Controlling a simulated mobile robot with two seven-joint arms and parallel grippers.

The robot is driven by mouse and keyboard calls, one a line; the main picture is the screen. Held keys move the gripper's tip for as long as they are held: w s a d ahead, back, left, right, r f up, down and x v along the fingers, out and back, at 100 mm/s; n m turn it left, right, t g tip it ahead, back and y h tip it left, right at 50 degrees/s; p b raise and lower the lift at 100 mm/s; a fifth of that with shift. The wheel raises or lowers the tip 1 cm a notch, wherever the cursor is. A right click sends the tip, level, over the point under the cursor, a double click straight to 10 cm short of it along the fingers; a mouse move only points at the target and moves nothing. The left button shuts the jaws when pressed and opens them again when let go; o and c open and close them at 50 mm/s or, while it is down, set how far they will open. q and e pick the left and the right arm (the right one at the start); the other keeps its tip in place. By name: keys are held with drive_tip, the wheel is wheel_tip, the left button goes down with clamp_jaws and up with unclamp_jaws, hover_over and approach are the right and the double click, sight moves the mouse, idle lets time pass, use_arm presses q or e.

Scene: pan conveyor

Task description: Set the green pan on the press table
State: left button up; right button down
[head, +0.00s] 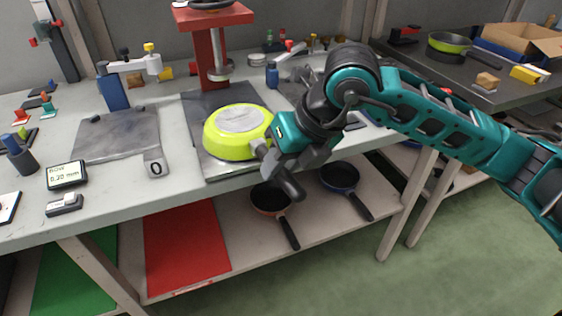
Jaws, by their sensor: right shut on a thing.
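The green pan (211,143) is bottom up, its silver base disc facing upward, over the front part of the dark press plate (200,105) on the workbench. I cannot tell whether its rim touches the plate. My right gripper (280,158) is shut on the pan's dark handle, at the pan's lower right, and hides part of it. The handle's end sticks out below the gripper, past the bench's front edge. The red press (209,52) stands behind the pan, its round metal ram above the back of the plate. My left gripper is not in view.
A grey plate with a handle marked 0 (118,135) and a small gauge display (66,175) lie left of the pan. Blue-capped tools and small parts line the back. Two dark pans (271,198) (341,177) and a red mat (186,247) lie on the lower shelf.

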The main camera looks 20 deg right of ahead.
drive_tip(key=shift+f, duration=0.15)
drive_tip(key=c, duration=0.8)
unclamp_jaws()
drive_tip(key=p+v, duration=0.2)
drive_tip(key=v, duration=1.1)
